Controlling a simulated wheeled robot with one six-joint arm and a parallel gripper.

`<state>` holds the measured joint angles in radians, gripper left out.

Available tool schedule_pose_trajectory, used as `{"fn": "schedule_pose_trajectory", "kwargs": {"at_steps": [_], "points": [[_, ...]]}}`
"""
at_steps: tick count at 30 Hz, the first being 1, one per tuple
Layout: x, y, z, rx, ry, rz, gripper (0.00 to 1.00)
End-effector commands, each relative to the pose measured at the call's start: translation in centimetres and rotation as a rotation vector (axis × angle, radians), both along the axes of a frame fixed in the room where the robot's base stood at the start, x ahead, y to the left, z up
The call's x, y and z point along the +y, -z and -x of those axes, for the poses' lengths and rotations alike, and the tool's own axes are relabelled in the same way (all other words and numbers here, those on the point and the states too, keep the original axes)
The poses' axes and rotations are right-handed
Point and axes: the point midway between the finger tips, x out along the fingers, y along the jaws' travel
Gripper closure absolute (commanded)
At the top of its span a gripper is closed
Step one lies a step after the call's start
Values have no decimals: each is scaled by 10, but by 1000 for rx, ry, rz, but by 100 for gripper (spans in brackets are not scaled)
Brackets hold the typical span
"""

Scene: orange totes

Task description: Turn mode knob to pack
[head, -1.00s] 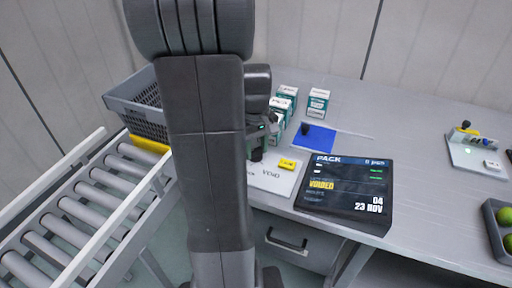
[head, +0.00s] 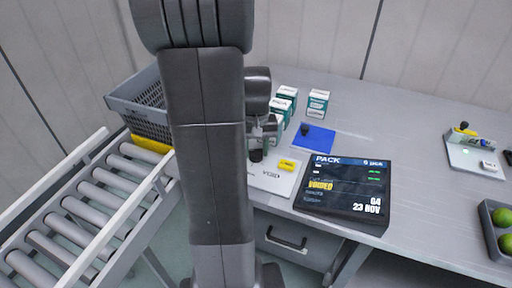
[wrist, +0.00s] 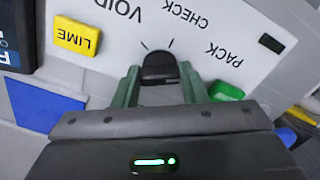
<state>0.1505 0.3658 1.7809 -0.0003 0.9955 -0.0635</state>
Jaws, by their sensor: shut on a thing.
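The mode knob (wrist: 158,67) is a small black knob on a white panel (wrist: 205,22), with the words VOID, CHECK and PACK around it, upside down in the wrist view. My gripper (wrist: 160,74) has its two green fingers on either side of the knob and is shut on it. Short dark marks show by the knob, but I cannot tell which word it points to. In the head view my gripper (head: 258,150) is over the panel (head: 272,180), partly hidden by my arm. The screen (head: 345,186) reads PACK at the top, with VOIDED in yellow.
On the panel are a yellow LIME block (wrist: 77,36) and a green piece (wrist: 226,90). A blue mat (head: 318,137) and several white-green boxes (head: 318,103) stand behind. A grey crate (head: 140,105) and roller conveyor (head: 85,200) are at left.

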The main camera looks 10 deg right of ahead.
Motion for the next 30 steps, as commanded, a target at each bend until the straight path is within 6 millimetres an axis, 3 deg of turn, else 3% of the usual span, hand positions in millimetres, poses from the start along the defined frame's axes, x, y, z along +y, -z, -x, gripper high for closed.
{"fn": "schedule_pose_trajectory", "kwargs": {"at_steps": [4,5,8,20,30], "points": [[0,0,0,-2,1,0,85],[0,0,-1,-2,1,0,60],[0,0,0,-2,1,0,40],[0,-9,-1,-3,-1,0,40],[0,-80,-1,-8,-1,1,40]]}}
